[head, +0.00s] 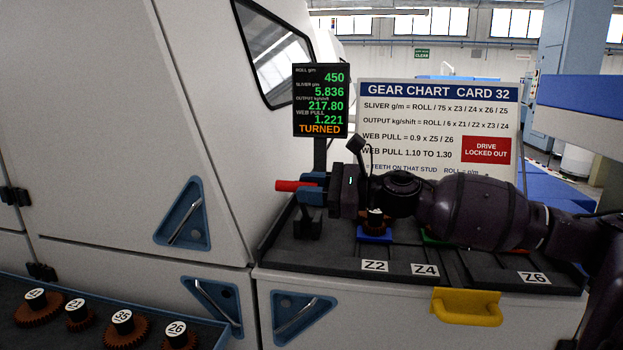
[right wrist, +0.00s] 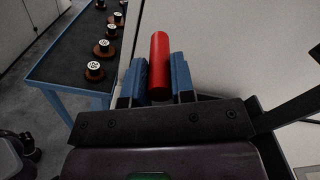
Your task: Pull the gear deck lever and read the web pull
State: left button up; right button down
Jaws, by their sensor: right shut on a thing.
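The red lever handle (head: 287,186) sticks out to the left over the gear deck (head: 400,262). My right gripper (head: 310,190) is shut on it, and in the right wrist view the red handle (right wrist: 159,55) lies between the blue fingers (right wrist: 158,85). The lever's base is mostly hidden. The gear chart card (head: 437,120) gives web pull 1.10 to 1.30. My left gripper is not in view.
A tray (head: 62,283) at the lower left holds several numbered brown gears. My right arm covers much of the deck, where labels Z2, Z4 and Z6 show. A yellow handle (head: 467,307) is on the deck's front. The machine's grey panels (head: 90,120) stand close on the left.

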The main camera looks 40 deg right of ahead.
jog(key=shift+s+a+f+n, duration=0.45)
jog(key=shift+a+f+n, duration=0.1)
jog(key=shift+f+n, duration=0.1)
jog(key=shift+f, duration=0.1)
jog(key=c, duration=1)
grip_release()
jog(key=shift+s, duration=0.1)
jog(key=shift+o, duration=0.2)
jog(key=v, duration=1)
jog(key=shift+s+d, duration=0.15)
jog(key=shift+s, duration=0.1)
